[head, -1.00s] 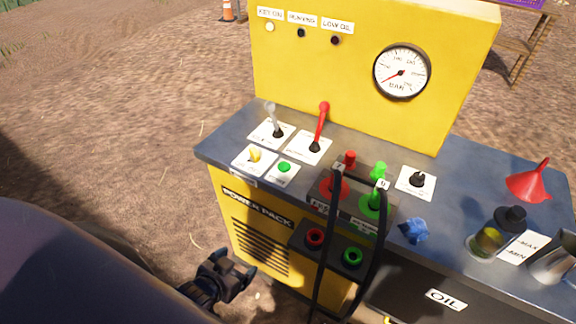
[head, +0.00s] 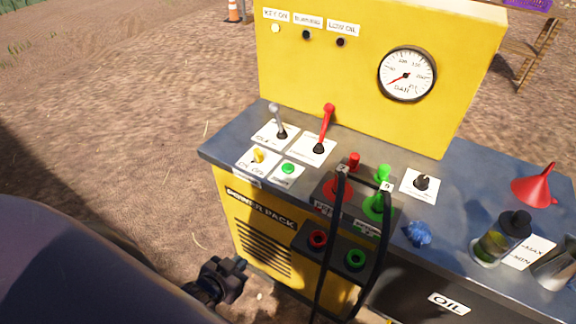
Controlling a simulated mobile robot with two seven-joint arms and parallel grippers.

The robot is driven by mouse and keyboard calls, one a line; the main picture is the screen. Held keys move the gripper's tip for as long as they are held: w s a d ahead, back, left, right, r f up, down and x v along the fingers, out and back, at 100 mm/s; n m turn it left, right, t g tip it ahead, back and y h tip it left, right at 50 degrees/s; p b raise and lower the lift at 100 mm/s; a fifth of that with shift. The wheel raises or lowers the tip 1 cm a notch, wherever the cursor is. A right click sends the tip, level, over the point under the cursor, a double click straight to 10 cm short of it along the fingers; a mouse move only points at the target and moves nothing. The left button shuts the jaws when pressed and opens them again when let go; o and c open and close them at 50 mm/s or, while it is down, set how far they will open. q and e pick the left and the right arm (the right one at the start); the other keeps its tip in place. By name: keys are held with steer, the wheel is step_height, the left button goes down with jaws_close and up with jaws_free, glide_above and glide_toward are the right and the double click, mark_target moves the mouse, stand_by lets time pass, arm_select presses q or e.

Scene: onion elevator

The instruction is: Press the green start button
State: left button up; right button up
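The green start button (head: 288,168) sits on a small white plate on the grey top of the power pack, near its left front edge. A yellow key switch (head: 258,155) on its own white plate is just left of it. My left gripper (head: 240,275) is low in front of the yellow cabinet, below and to the left of the button and apart from it. Its fingers are dark and small, and I cannot tell whether they are open. My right gripper does not show.
A grey lever (head: 277,120) and a red lever (head: 324,128) stand behind the button. Black hoses (head: 340,230) with red and green couplings rise to its right. A blue cap (head: 418,233), a glass jar (head: 492,247) and a red funnel (head: 536,186) are farther right. A gauge (head: 407,74) is on the yellow panel.

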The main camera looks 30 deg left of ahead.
arm_select(q)
jaws_close()
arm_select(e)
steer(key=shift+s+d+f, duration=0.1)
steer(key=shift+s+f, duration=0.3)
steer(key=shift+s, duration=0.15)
arm_select(q)
steer(key=shift+w+r, duration=0.1)
steer(key=shift+w, duration=0.1)
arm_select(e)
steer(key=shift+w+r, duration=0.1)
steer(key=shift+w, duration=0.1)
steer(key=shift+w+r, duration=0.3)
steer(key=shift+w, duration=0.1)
arm_select(q)
steer(key=shift+s, duration=0.1)
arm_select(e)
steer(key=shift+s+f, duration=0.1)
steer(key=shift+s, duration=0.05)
